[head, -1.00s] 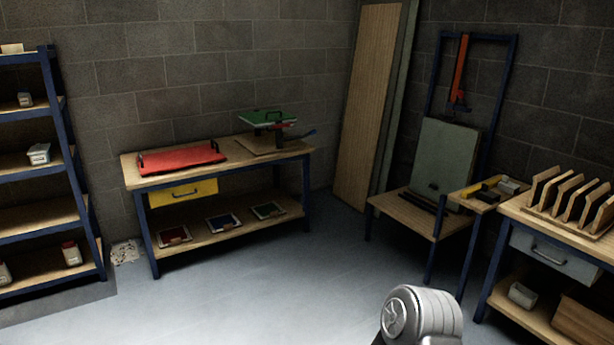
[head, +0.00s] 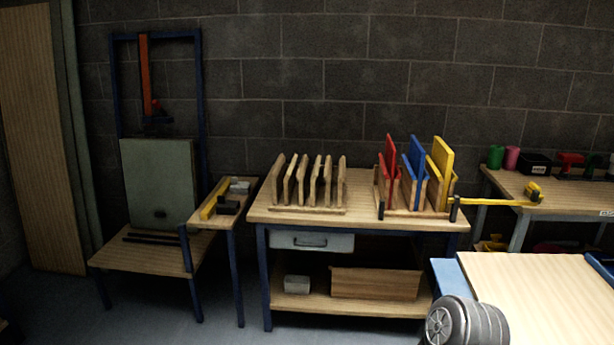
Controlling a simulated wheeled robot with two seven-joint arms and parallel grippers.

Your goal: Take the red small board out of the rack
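The red small board (head: 390,158) stands upright in a wooden slotted rack (head: 412,212) on the right part of a wooden-topped table (head: 357,186). A blue board (head: 416,160) and a taller yellow board (head: 441,160) stand beside it to the right in the same rack. The lower part of the red board is partly hidden by the rack's wooden dividers. Neither of my grippers is in view. Only a rounded grey part of my own arm shows at the bottom edge.
An empty wooden rack (head: 308,209) stands left of the boards. A yellow bar (head: 500,202) reaches from the table's right end towards a bench (head: 560,196). A light wooden worktop (head: 530,290) fills the lower right. Open floor (head: 350,330) shows before the table.

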